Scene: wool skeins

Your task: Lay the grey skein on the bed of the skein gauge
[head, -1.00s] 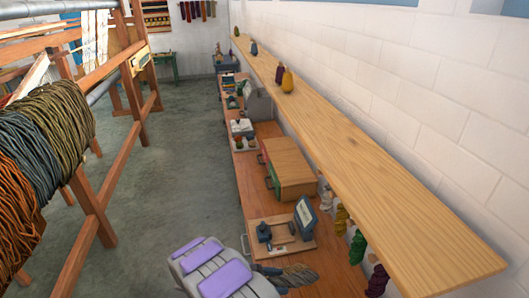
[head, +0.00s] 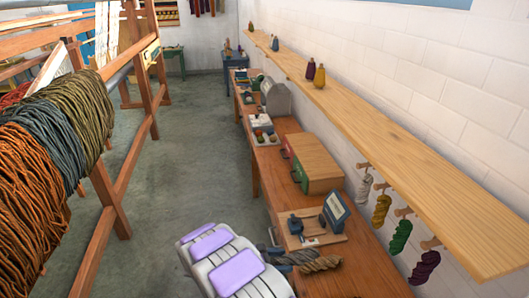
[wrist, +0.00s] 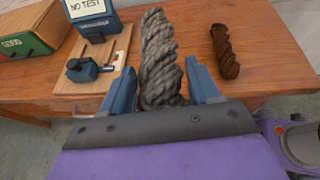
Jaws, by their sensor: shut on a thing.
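My gripper (wrist: 166,88) is shut on the grey skein (wrist: 160,50), a thick twisted roll pointing away from me between the two blue fingers. The skein gauge (wrist: 92,74) is left of the gripper in the wrist view. It has a wooden board, a blue block with a knob and a screen (wrist: 88,10) reading "NO TEST". The head view also shows the gauge (head: 318,240), just beyond my gripper (head: 278,259). The held skein is beside the gauge, not on it. Whether it touches the bench is hard to tell.
A brown skein (wrist: 225,52) lies on the wooden bench right of the gripper. A green-fronted wooden box (head: 315,165) stands beyond the gauge. A shelf (head: 400,140) runs along the wall, with several skeins hanging on pegs below. A loom with wound yarn (head: 50,150) stands at left.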

